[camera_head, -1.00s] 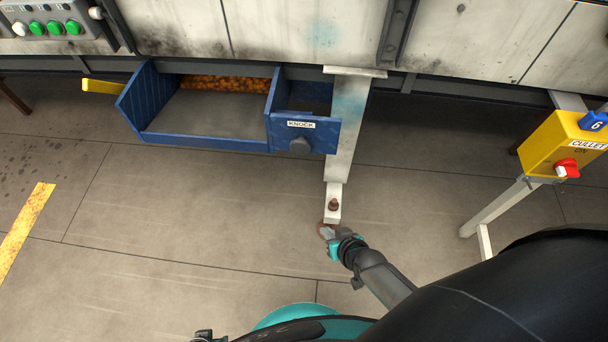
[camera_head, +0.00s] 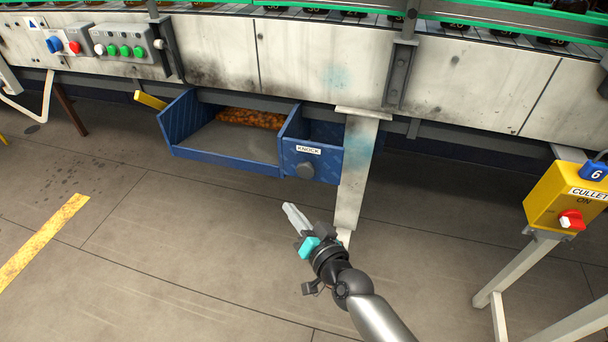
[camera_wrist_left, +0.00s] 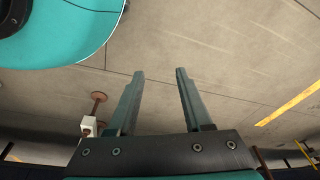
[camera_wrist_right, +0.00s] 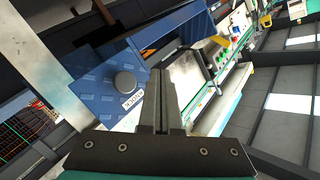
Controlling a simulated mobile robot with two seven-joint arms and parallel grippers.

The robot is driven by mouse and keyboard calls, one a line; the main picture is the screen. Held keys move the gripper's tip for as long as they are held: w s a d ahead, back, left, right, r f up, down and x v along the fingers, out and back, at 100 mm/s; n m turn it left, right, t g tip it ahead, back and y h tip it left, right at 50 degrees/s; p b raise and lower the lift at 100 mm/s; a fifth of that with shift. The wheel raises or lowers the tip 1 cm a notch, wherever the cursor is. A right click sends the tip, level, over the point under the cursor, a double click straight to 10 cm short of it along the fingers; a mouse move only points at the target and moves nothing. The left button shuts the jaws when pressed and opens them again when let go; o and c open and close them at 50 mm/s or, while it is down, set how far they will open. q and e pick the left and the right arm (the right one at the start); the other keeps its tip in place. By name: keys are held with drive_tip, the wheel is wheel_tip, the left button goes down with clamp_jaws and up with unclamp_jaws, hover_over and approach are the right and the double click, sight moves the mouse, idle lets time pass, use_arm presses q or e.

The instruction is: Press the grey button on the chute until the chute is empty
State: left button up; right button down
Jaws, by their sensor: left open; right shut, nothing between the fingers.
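The blue chute (camera_head: 228,143) hangs under the conveyor's metal side in the head view. Orange-brown pieces (camera_head: 250,118) lie at the back of its tray. The grey round button (camera_head: 305,170) sits on its right-hand blue box, under a KNOCK label (camera_head: 308,150). The button also shows in the right wrist view (camera_wrist_right: 125,82). My right gripper (camera_head: 288,208) is shut and empty, below the button and apart from it. My left gripper (camera_wrist_left: 159,72) shows only in the left wrist view, open and empty over bare floor.
A yellow CULLET box (camera_head: 555,198) with a red switch stands on legs at the right. A pale support leg (camera_head: 357,175) stands just right of the chute. A panel with green buttons (camera_head: 122,48) is at upper left. The floor before the chute is clear.

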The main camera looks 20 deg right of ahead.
sight(307, 168)
drive_tip(key=shift+w+d, duration=0.1)
use_arm(q)
drive_tip(key=w+d+r+b, duration=0.1)
drive_tip(key=w+r+b, duration=0.2)
drive_tip(key=r, duration=0.3)
drive_tip(key=shift+w+r+t, duration=0.15)
drive_tip(key=shift+r+t, duration=0.1)
drive_tip(key=shift+t, duration=0.15)
use_arm(e)
drive_tip(key=w+d, duration=0.4)
drive_tip(key=w, duration=0.3)
drive_tip(key=shift+d, duration=0.4)
use_arm(q)
drive_tip(key=shift+d, duration=0.15)
drive_tip(key=shift+f+b, duration=0.1)
drive_tip(key=shift+b, duration=0.2)
use_arm(e)
drive_tip(key=shift+w+d, duration=0.1)
drive_tip(key=shift+w, duration=0.05)
idle(0.4)
use_arm(q)
drive_tip(key=shift+f, duration=0.1)
use_arm(e)
drive_tip(key=shift+w+d, duration=0.1)
drive_tip(key=shift+w, duration=0.1)
